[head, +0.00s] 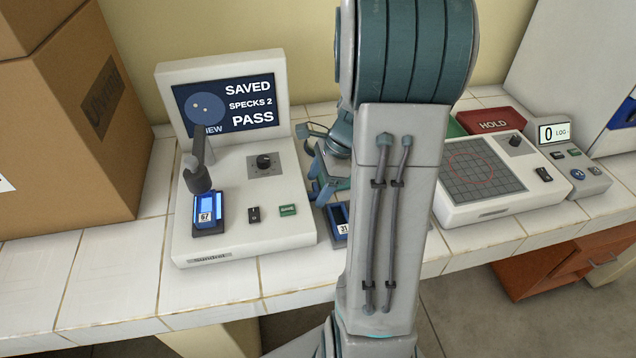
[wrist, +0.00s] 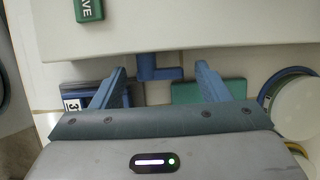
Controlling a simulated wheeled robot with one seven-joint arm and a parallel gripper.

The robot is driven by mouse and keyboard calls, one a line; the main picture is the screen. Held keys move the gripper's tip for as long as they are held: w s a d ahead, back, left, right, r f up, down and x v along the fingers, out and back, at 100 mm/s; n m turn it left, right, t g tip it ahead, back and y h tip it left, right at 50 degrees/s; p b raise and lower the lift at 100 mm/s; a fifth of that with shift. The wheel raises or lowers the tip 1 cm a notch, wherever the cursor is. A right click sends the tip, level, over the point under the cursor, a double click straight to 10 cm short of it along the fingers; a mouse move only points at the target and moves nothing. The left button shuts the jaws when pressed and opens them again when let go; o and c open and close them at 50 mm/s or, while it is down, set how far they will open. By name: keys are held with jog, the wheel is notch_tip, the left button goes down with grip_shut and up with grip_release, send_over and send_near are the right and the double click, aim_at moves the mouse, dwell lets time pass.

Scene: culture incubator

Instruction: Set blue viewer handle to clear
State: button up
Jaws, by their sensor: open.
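The viewer (head: 235,165) is a white console on the bench at left; its screen (head: 228,105) reads "SAVED", "SPECKS 2", "PASS". A blue-framed piece labelled 67 (head: 207,212) sits lit in its slot. The blue viewer handle (wrist: 150,68), T-shaped, sticks out from the console's side in the wrist view. My gripper (wrist: 160,84) is open, one blue finger either side of the handle, with gaps on both sides. In the head view my gripper (head: 318,178) is beside the console's right side, partly hidden by my arm; the handle cannot be made out clearly there.
A blue holder labelled 31 (head: 338,218) lies just right of the viewer, close to my gripper. A green block (wrist: 185,92) and a round white item (wrist: 297,108) are near my right finger. A gridded counter (head: 485,178) and red HOLD tray (head: 492,122) stand farther right.

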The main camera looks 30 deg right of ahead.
jog(key=c, duration=1)
jog(key=t+b, duration=0.1)
jog(key=b, duration=0.1)
jog(key=t+b, duration=0.1)
jog(key=b, duration=0.1)
jog(key=shift+s+a+f, duration=0.1)
jog(key=shift+s+f, duration=0.05)
jog(key=shift+s, duration=0.1)
jog(key=t+b, duration=0.1)
jog(key=b, duration=0.2)
jog(key=shift+s+n+t+h, duration=0.15)
jog(key=shift+n+t+h, duration=0.15)
jog(key=shift+n+h, duration=0.1)
jog(key=shift+s+r+t+b, duration=0.15)
jog(key=shift+r+t+b, duration=0.15)
jog(key=shift+b, duration=0.3)
jog(key=o, duration=1)
jog(key=p+v, duration=0.2)
jog(key=v, duration=1.1)
jog(key=shift+r, duration=0.45)
